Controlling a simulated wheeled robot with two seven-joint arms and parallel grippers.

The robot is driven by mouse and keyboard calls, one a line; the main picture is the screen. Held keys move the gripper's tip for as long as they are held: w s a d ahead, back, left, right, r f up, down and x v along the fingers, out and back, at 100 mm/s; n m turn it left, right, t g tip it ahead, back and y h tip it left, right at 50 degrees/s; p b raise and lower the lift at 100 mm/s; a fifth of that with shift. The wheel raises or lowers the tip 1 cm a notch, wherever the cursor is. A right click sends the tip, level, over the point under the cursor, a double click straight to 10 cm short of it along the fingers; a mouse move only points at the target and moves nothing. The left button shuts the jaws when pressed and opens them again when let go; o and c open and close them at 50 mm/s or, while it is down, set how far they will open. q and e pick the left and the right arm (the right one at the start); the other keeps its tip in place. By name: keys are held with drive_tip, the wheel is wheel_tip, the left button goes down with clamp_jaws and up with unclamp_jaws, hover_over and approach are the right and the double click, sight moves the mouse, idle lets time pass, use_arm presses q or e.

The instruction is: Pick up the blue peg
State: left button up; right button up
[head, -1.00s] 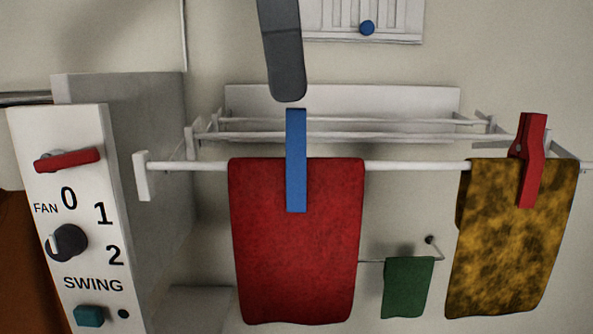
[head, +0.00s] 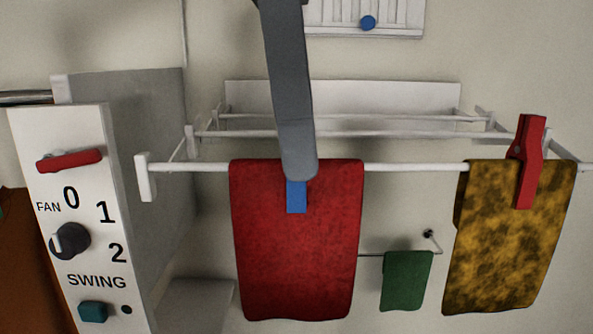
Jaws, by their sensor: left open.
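The blue peg (head: 296,196) is clipped over the front rail of the drying rack, on the red cloth (head: 297,260). Only its lower end shows, because my left gripper (head: 299,172) covers its upper part. The gripper comes down from the top of the picture as one long grey finger, its tip just below the rail. It is open; the other finger is hidden, and I cannot tell whether it touches the peg. My right gripper is not in view.
The white rack (head: 410,167) also carries a mottled yellow cloth (head: 513,245) with a red peg (head: 527,160) at right. A green cloth (head: 405,281) hangs lower behind. A fan control box (head: 75,220) stands at left.

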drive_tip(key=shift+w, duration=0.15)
use_arm(q)
drive_tip(key=c, duration=1.1)
drive_tip(key=shift+c, duration=0.2)
drive_tip(key=shift+r, duration=0.1)
